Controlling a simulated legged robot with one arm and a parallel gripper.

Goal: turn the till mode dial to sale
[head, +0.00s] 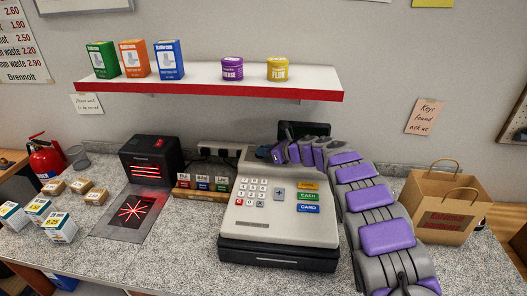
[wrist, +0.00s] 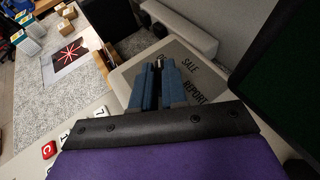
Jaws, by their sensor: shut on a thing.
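The till (head: 240,217) stands on the counter, with number keys and coloured buttons on its sloped face. My gripper (head: 266,153) is at the upper back of the till, under the small dark display. In the wrist view its blue fingers (wrist: 158,66) are close together over the till's grey panel (wrist: 127,72), shut on the mode dial. The dial is almost wholly hidden between the fingers, and I cannot read where it points.
The dark till display (head: 304,130) stands close behind my gripper. A paper bag (head: 442,205) stands right of my arm. A shelf (head: 205,82) with boxes and tins hangs above.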

